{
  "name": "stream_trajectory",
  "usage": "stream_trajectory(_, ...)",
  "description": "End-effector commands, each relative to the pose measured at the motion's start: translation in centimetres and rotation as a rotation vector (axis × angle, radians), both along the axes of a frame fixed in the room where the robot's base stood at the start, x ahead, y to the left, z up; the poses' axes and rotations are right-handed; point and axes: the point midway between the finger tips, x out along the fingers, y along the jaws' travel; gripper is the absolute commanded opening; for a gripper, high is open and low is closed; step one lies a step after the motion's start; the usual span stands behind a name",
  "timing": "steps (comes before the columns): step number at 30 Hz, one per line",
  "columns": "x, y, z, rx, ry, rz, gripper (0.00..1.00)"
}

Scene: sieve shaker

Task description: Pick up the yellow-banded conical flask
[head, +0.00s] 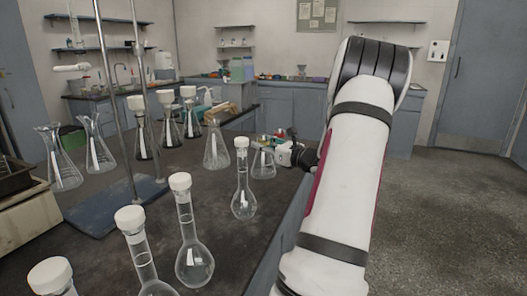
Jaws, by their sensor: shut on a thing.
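A clear conical flask (263,166) is near the right edge of the dark bench, just left of my gripper. My gripper (274,147) reaches in from the right and is shut at the flask's neck. The flask's top and any yellow band are too small and covered to make out clearly. I cannot tell whether its base touches the bench. Another clear conical flask (216,148) stands further left, with no yellow band that I can see.
White-capped round flasks stand close by on the bench (105,209), one (243,190) just left of the held flask. A metal stand (112,208) and more conical flasks (62,165) are at left. Open floor (455,200) lies to the right.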

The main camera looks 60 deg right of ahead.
Motion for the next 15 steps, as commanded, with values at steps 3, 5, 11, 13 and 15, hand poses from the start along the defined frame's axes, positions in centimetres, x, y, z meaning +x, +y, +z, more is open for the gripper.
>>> stream_trajectory(3, 0.1, 0.1, 2.5, -0.005, 0.0, 0.002, 0.0)
stream_trajectory(5, -1.4, 0.1, 2.2, -0.001, 0.0, -0.003, 0.0)
stream_trajectory(11, -6.1, 0.7, 2.7, -0.001, 0.0, -0.003, 0.0)
stream_trajectory(13, -8.0, 0.9, 2.9, -0.001, -0.001, -0.004, 0.0)
stream_trajectory(15, -9.8, 1.1, 3.0, 0.0, -0.001, -0.004, 0.0)
